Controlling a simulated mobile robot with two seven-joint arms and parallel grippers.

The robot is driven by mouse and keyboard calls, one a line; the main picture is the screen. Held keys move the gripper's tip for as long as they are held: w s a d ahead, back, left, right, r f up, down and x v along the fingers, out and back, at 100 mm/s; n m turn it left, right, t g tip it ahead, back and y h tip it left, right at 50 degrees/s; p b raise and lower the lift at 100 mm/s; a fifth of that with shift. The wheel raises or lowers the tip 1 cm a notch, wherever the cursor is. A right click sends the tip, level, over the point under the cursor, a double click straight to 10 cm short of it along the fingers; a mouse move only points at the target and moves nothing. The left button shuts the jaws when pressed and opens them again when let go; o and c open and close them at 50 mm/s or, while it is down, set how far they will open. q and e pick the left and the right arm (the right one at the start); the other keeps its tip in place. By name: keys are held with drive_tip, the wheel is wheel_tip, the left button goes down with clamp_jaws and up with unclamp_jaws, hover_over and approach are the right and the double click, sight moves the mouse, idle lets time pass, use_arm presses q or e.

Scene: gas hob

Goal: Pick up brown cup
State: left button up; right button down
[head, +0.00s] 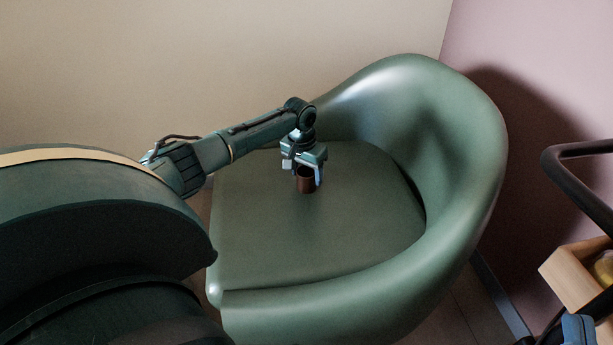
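The brown cup (306,182) stands upright on the seat of a green armchair (330,225) in the head view. My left gripper (305,171) points down at the cup from above. One finger comes down close along the cup's right side, and the other is at its upper left. The gripper covers part of the cup's rim. I cannot tell whether the fingers touch the cup.
The chair's curved back and armrest rise behind, to the right and in front of the cup. The seat around the cup is clear. A dark-framed item with a wooden box (573,274) stands at the right edge. Walls are close behind the chair.

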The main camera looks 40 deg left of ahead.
use_arm(q)
drive_tip(key=c, duration=0.7)
